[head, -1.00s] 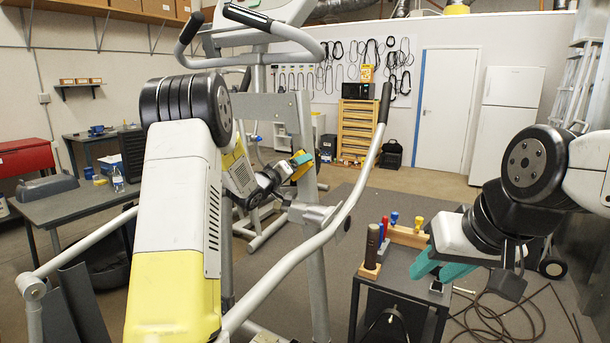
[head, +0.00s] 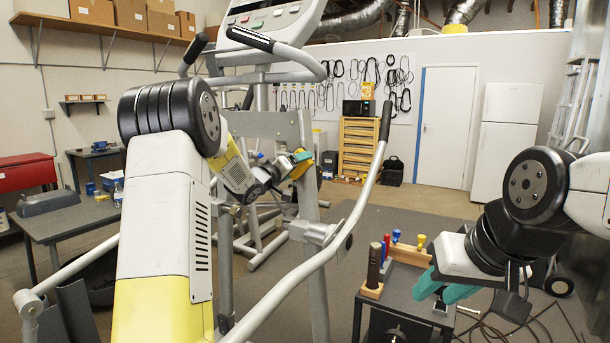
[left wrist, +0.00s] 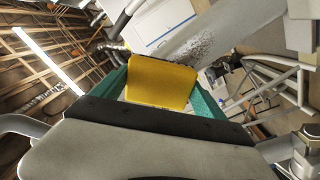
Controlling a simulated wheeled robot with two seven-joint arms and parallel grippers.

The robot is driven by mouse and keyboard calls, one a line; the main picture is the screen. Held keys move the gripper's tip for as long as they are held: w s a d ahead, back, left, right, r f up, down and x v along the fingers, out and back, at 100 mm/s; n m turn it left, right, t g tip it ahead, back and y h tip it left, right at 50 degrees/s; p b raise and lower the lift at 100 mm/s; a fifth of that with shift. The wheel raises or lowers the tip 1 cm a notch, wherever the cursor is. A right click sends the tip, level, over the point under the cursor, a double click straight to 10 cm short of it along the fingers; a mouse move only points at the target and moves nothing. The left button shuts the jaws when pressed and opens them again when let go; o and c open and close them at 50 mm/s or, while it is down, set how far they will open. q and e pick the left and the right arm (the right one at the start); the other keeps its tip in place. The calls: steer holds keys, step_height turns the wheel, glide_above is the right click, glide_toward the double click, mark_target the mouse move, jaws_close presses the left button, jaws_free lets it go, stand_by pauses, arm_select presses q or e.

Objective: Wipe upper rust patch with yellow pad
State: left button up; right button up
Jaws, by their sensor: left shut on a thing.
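My left gripper (head: 297,163) is shut on the yellow pad (left wrist: 160,82), which sits between its teal fingers in the left wrist view. In the head view the pad (head: 301,170) is small and partly hidden by the gripper, close beside the elliptical's grey upright (head: 316,255). In the left wrist view a speckled patch (left wrist: 190,46) lies on a grey bar just beyond the pad; I cannot tell whether the pad touches it. No rust patch is clear in the head view. My right gripper (head: 442,289) is open and empty near the dark cart.
A dark cart (head: 402,283) with several coloured-handled tools stands below my right gripper. A grey workbench (head: 75,218) is at the left. Cables lie on the floor at lower right.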

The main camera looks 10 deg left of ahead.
mark_target(304, 194)
arm_select(q)
steer(key=shift+w+a+r, duration=0.1)
steer(key=shift+r, duration=0.4)
steer(key=shift+f, duration=0.1)
steer(key=shift+s+d+f, duration=0.1)
steer(key=shift+d+f, duration=0.1)
steer(key=shift+f, duration=1.6)
steer(key=shift+s+d+f, duration=0.15)
steer(key=shift+f, duration=1.7)
steer(key=shift+s+d+f, duration=0.1)
steer(key=shift+d+f, duration=0.1)
steer(key=shift+f, duration=1.6)
steer(key=shift+s, duration=0.1)
steer(key=shift+v, duration=2.95)
